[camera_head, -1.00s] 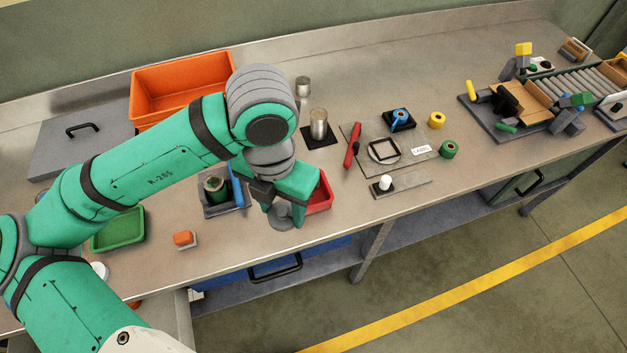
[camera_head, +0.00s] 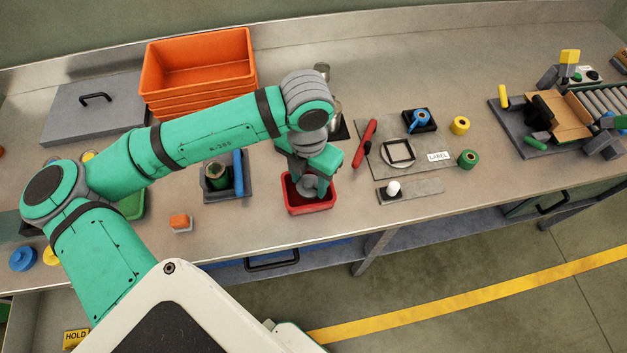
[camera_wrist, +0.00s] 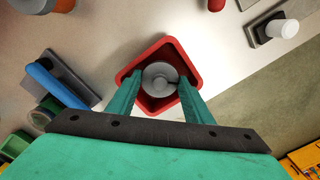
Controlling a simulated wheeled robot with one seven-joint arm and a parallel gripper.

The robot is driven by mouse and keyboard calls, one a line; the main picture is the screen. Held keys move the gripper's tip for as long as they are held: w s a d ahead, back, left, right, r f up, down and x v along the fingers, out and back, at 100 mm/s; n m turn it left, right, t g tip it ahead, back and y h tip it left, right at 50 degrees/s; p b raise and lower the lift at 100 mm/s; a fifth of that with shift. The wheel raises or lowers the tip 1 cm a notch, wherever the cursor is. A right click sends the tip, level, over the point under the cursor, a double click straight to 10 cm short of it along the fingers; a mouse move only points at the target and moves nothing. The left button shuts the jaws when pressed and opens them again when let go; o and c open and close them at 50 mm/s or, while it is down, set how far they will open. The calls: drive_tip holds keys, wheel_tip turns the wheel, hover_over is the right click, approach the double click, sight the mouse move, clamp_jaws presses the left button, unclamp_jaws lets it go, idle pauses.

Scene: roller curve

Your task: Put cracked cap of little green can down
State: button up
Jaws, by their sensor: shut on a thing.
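The grey round cap (camera_wrist: 158,76) is between the two green fingers of my gripper (camera_wrist: 160,84). A small raised part and a darker line show on its top; I cannot tell if that line is a crack. In the head view my gripper (camera_head: 312,188) holds the cap (camera_head: 308,184) over the red tray (camera_head: 311,208), within its outline. The tray's rim (camera_wrist: 190,58) surrounds the cap in the wrist view. I cannot tell whether the cap touches the tray floor. The little green can (camera_head: 216,176) stands left of the tray in a grey holder, its top dark.
A blue upright piece (camera_head: 238,172) stands in the grey holder beside the can. A red-handled tool (camera_head: 365,143) and a plate with a white peg (camera_head: 394,188) lie to the right. Bare bench lies in front of the tray.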

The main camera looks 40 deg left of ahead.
sight(308, 183)
wheel_tip(308, 183, down, 2)
drive_tip(key=shift+f, duration=0.1)
drive_tip(key=shift+s, duration=0.25)
drive_tip(key=shift+f, duration=0.3)
drive_tip(key=o, duration=0.9)
wheel_tip(308, 183, up, 13)
drive_tip(key=shift+f, duration=0.15)
drive_tip(key=shift+w, duration=0.1)
